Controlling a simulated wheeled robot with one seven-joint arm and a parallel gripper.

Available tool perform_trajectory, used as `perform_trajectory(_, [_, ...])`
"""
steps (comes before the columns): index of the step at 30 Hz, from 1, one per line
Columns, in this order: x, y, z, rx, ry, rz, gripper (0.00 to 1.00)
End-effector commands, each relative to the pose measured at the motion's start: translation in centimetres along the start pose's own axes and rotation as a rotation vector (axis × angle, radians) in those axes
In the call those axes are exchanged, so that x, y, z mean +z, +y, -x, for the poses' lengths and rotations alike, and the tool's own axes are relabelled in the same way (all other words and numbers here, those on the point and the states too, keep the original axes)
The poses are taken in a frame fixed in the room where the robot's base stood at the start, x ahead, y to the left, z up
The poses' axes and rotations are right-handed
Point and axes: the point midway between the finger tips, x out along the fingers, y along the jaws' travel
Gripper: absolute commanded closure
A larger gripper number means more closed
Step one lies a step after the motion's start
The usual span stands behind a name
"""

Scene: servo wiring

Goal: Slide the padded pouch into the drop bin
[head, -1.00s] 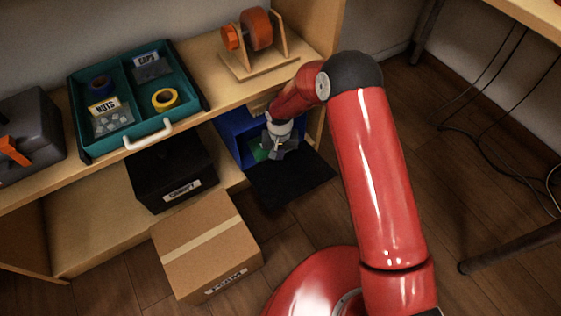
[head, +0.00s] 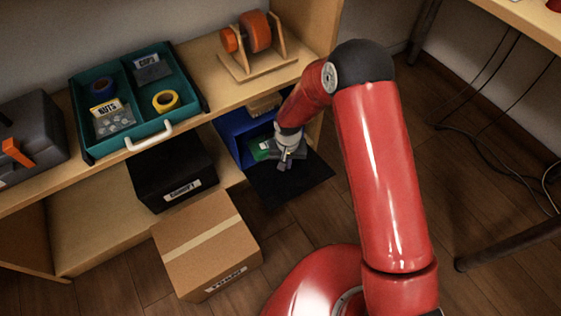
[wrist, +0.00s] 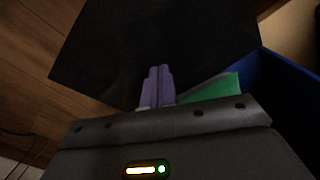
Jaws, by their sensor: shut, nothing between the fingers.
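The blue bin (head: 232,128) stands under the shelf with its black front flap (head: 290,190) lying folded out. A green flat item (head: 262,147), which looks like the padded pouch, lies inside the bin, partly hidden by my wrist. In the wrist view a corner of this green item (wrist: 215,88) shows beside my fingers, near the blue wall (wrist: 285,85). My gripper (head: 283,164) is over the inner part of the flap, at the bin's mouth. In the wrist view its purple fingers (wrist: 158,72) are closed together and empty, with the black flap (wrist: 150,40) beyond them.
A black box (head: 172,175) stands left of the bin, and a cardboard box (head: 210,255) is in front of it. Above, the shelf holds a teal tray (head: 85,110), a spool stand (head: 250,65) and a grey toolbox (head: 45,130). The floor right of the flap is open.

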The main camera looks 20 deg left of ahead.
Motion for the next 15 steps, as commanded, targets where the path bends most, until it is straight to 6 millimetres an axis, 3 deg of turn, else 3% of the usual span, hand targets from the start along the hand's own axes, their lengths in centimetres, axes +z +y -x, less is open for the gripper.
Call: perform_trajectory(15, [0.0,0.0,4.4,0.0,-0.001,0.0,1.0])
